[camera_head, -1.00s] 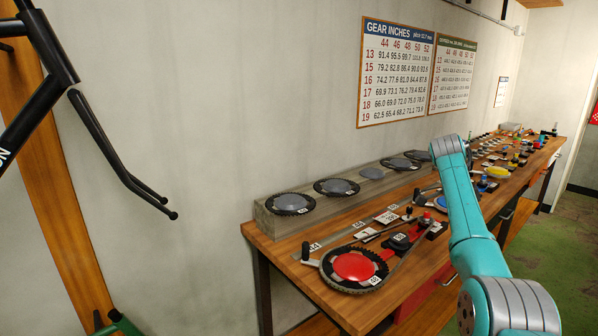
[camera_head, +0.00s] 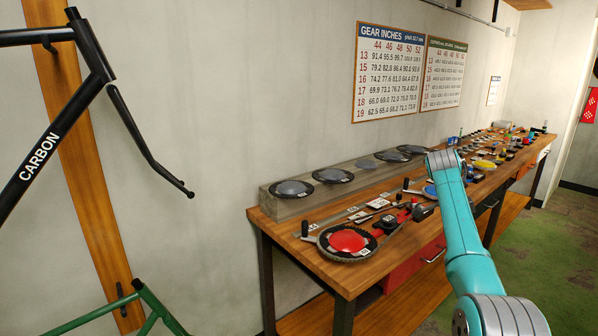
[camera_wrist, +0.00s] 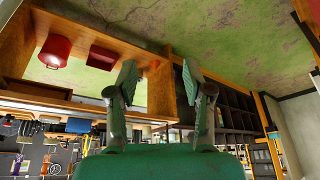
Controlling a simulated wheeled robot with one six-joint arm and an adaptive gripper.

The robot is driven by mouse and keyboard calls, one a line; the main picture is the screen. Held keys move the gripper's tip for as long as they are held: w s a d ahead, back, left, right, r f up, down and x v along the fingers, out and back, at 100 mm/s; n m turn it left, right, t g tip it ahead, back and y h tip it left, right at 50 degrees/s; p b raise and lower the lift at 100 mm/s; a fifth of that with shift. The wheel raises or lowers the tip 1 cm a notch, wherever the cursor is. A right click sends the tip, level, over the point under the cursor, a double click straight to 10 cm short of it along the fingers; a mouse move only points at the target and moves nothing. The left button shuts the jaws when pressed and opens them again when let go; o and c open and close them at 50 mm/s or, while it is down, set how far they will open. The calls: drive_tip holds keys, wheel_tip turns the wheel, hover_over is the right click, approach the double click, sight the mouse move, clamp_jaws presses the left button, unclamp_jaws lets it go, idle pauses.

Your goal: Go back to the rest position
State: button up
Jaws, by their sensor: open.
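My gripper (camera_wrist: 161,95) shows in the wrist view with its two fingers spread apart and nothing between them. The wrist view looks out over the room, with green floor above and shelving beyond. In the head view my teal arm rises in front of the workbench (camera_head: 290,228) at the right, and the gripper itself cannot be made out there. On the bench's near end lies a chain fixture with a red disc (camera_head: 348,240) ringed by a dark chain. No object is held.
Several chainrings (camera_head: 332,175) sit on a grey block (camera_head: 300,204) along the wall. Small tools crowd the bench's far end. A black bike frame (camera_head: 75,100) and a green frame (camera_head: 150,300) stand at the left. Green floor (camera_head: 530,225) is clear at the right.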

drive_tip(key=s+a+f+n+t, duration=0.2)
drive_tip(key=a+f+n, duration=0.1)
drive_tip(key=f, duration=1.3)
drive_tip(key=s+a+f+n+t, duration=0.2)
drive_tip(key=a+f+n, duration=0.1)
drive_tip(key=f, duration=1.3)
drive_tip(key=s+a+f+n+t+y, duration=0.1)
drive_tip(key=s+a+f+n+t, duration=0.2)
drive_tip(key=s+f, duration=0.55)
drive_tip(key=s+a+f+n+t, duration=0.1)
drive_tip(key=s+a+f+n, duration=0.2)
drive_tip(key=s+a+f, duration=0.5)
drive_tip(key=s+a+r+n+t+y, duration=0.1)
drive_tip(key=s+a+r+n+t, duration=0.15)
drive_tip(key=s, duration=1.05)
drive_tip(key=s+a+r+n+t+y, duration=0.1)
drive_tip(key=s+a+r+n, duration=0.15)
drive_tip(key=s, duration=1.05)
drive_tip(key=s+a+r+n+t, duration=0.1)
drive_tip(key=s+r+n+t, duration=0.1)
drive_tip(key=s+r, duration=0.7)
drive_tip(key=s+a+r+n+t+y, duration=0.1)
drive_tip(key=s+a+r+n+t, duration=0.1)
drive_tip(key=s+r, duration=0.7)
wheel_tip(320, 180, up, 6)
drive_tip(key=shift+s+r, duration=0.1)
drive_tip(key=shift+s, duration=0.25)
